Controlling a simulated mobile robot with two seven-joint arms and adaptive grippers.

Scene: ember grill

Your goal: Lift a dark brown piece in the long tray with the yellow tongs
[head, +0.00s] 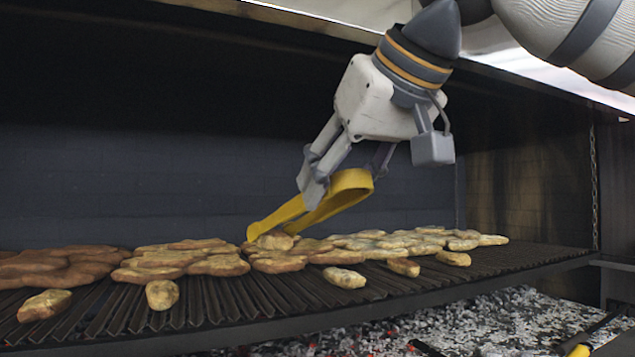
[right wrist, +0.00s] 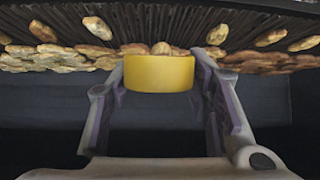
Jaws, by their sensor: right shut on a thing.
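My right gripper (head: 338,182) is shut on the yellow tongs (head: 348,187), gripping them near their bent end. The tongs slant down to the left. Their tips reach the pieces on the long ridged tray (head: 330,308), close to a small golden piece (head: 275,241); I cannot tell whether they pinch it. Dark brown pieces (head: 62,268) lie flat and overlapping at the tray's left end. In the right wrist view the tongs' yellow bend (right wrist: 160,74) sits between the fingers and hides their tips. My left gripper is not in view.
Paler golden pieces (head: 400,240) cover the back middle and right of the tray. Several small loose pieces (head: 345,277) lie along its front. Grey coals (head: 490,318) lie below. A dark wall (head: 120,170) stands behind, and a hood edge runs above.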

